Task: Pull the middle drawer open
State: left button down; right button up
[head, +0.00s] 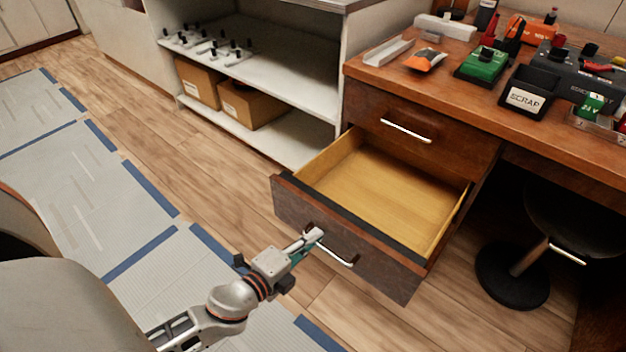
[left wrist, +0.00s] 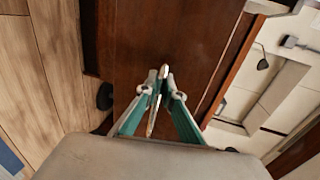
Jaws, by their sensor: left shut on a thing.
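The open drawer (head: 385,273) sits below a closed drawer (head: 375,107) in the wooden desk. It is pulled well out, and its light wood inside (head: 385,193) is empty. Its front is dark brown with a silver bar handle (head: 342,259). My left gripper (head: 313,235) is shut on the left part of this handle, in front of the drawer. In the left wrist view, the fingers (left wrist: 165,88) close around the handle (left wrist: 152,117), with the brown drawer front (left wrist: 190,35) behind. The fingers hide part of the handle. My right gripper is out of view.
The desk top (head: 440,75) holds a scrap bin (head: 527,92), a green block (head: 484,63) and other parts. A black stool (head: 512,275) stands at the right. A white shelf (head: 285,88) with cardboard boxes (head: 250,104) is at the left.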

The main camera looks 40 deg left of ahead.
pick_arm(q)
jog(key=c, duration=2.5)
grip_release()
jog(key=shift+s, duration=0.15)
jog(key=v, duration=1.1)
jog(key=shift+s+r, duration=0.1)
jog(key=shift+s, duration=0.25)
